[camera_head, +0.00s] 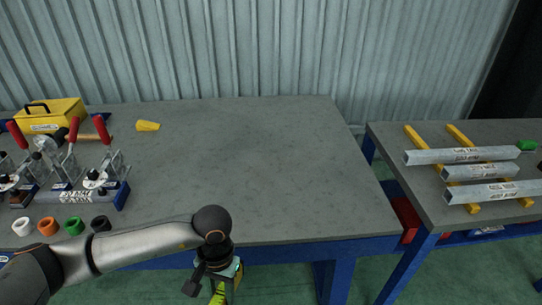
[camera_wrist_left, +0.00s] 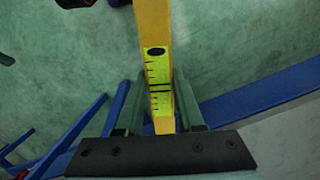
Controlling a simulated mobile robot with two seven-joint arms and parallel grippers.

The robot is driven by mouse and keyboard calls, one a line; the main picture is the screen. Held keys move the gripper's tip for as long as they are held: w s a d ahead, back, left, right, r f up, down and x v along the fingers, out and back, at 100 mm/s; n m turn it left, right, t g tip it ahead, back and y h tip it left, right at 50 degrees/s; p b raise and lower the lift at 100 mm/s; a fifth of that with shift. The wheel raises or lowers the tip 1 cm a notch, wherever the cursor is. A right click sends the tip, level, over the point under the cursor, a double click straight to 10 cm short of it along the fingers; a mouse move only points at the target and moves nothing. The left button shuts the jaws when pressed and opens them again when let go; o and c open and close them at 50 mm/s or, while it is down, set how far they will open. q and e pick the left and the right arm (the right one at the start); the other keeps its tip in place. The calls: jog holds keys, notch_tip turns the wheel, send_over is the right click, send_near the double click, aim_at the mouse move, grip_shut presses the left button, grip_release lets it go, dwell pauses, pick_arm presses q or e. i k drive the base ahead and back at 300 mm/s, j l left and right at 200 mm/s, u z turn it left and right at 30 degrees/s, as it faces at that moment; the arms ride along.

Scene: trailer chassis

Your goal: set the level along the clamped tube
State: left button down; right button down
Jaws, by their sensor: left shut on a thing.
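The level (camera_wrist_left: 153,25) is a yellow bar with a yellow-green marked window, seen in the left wrist view between my fingers. My left gripper (camera_wrist_left: 157,128) is shut on it. In the head view my left gripper (camera_head: 222,288) hangs low, in front of the bench's front edge, with a little yellow-green of the level showing. The clamped tube (camera_head: 50,197) is a grey square tube with a white label, lying at the bench's left front under clamps (camera_head: 112,165) with red handles. My right gripper is not in view.
A yellow toolbox (camera_head: 52,117), a hammer (camera_head: 88,136) and a yellow block (camera_head: 148,126) sit on the left half of the bench (camera_head: 270,160). Several coloured rings (camera_head: 74,226) line its front edge. Its middle and right are clear. A second table (camera_head: 410,180) holds labelled tubes (camera_head: 462,155) on yellow bars.

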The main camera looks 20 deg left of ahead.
aim_at(62, 194)
jog(key=k+j, duration=0.1)
jog(key=j, duration=0.35)
jog(key=k+j+u, duration=0.1)
jog(key=j, duration=0.35)
jog(key=k+j, duration=0.15)
jog(key=j, duration=0.3)
jog(key=k+j, duration=0.1)
jog(key=j, duration=0.35)
jog(key=k+j+u, duration=0.1)
jog(key=j, duration=0.35)
